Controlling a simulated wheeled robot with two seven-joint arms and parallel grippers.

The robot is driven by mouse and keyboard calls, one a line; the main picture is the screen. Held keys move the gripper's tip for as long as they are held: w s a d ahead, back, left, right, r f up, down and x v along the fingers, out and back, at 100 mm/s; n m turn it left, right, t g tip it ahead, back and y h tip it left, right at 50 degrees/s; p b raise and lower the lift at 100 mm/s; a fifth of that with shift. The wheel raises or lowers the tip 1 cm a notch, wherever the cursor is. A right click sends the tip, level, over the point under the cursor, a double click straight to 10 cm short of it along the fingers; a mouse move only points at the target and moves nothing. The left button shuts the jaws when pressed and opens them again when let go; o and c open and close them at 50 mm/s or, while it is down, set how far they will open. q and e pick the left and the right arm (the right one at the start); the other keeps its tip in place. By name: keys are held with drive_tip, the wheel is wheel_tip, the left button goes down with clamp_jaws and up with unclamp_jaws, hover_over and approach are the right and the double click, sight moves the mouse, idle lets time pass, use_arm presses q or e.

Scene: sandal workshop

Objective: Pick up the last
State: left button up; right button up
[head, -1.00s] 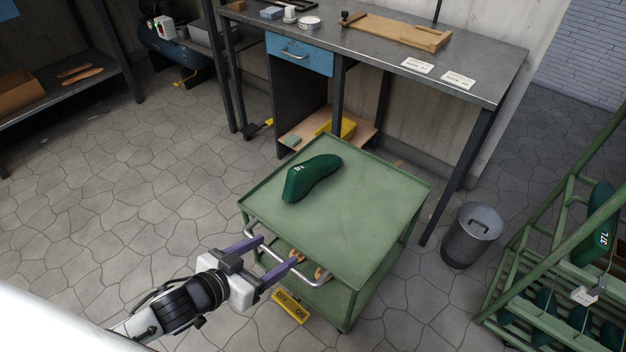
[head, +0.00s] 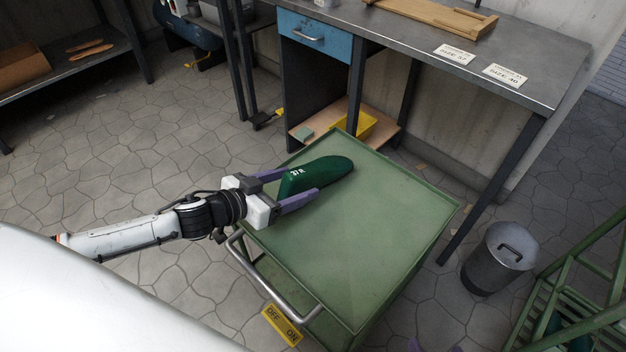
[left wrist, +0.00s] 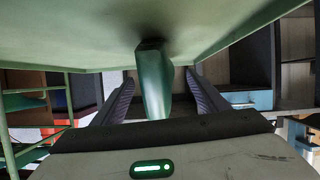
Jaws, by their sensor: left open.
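The green last (head: 316,174) lies on the top of the green cart (head: 345,240), with white marking on its near end. My left gripper (head: 294,186) is open, its two purple fingers on either side of the last's near end. In the left wrist view the last (left wrist: 153,82) sits between the open fingers (left wrist: 155,100), with gaps visible on both sides.
A workbench (head: 540,80) with a blue drawer (head: 316,36) and two size cards stands behind the cart. A grey bin (head: 495,262) and a green rack (head: 575,300) stand at the right. The rest of the cart top is clear.

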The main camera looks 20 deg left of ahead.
sight(315, 183)
use_arm(q)
drive_tip(key=shift+b+x, duration=1.05)
drive_tip(key=shift+x, duration=2)
drive_tip(key=shift+s+f, duration=0.1)
drive_tip(key=shift+f, duration=0.1)
drive_tip(key=shift+c, duration=0.2)
drive_tip(key=shift+r, duration=0.1)
drive_tip(key=c, duration=1.1)
